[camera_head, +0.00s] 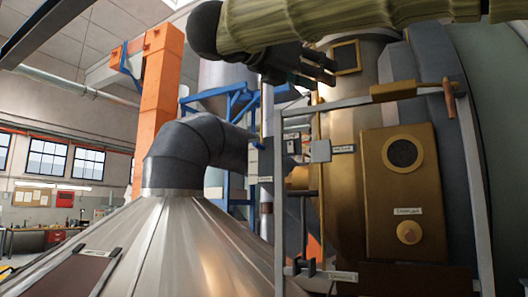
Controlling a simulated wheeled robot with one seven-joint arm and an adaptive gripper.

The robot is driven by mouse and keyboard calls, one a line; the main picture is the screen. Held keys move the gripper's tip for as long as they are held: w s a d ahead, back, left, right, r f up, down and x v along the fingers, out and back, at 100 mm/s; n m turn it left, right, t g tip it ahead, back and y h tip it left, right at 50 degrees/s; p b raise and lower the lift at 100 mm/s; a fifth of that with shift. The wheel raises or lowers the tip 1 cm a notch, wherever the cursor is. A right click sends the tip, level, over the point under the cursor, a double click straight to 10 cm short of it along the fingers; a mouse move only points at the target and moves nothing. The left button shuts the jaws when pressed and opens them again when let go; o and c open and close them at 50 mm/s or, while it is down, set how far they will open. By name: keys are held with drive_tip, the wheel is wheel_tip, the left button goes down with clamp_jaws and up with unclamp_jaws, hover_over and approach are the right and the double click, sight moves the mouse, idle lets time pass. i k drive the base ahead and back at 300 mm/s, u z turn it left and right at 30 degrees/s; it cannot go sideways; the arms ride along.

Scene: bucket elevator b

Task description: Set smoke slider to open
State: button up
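My gripper (316,68) is dark and shows at the top centre, below my sleeved arm, in front of the upper part of the brass-coloured cylinder. Its fingers point right, and the gap between them is too unclear to judge. I cannot tell for sure which part is the smoke slider. A grey plate (320,151) with a small label beside it sits on the frame left of the cylinder (342,210). A dark handle-like part (305,268) sits low on the frame near another small label. The labels are too small to read. My gripper is apart from both parts.
A grey metal frame (476,190) stands before the cylinder and a brass panel (403,190) with a round window and knob. A large steel cone (190,245) with a dark bent pipe (185,150) fills the lower left. An orange column (160,95) rises behind.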

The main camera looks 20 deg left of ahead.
sight(256, 144)
drive_tip(key=i, duration=1.6)
drive_tip(key=u, duration=1.9)
drive_tip(key=i, duration=0.35)
drive_tip(key=z, duration=1.05)
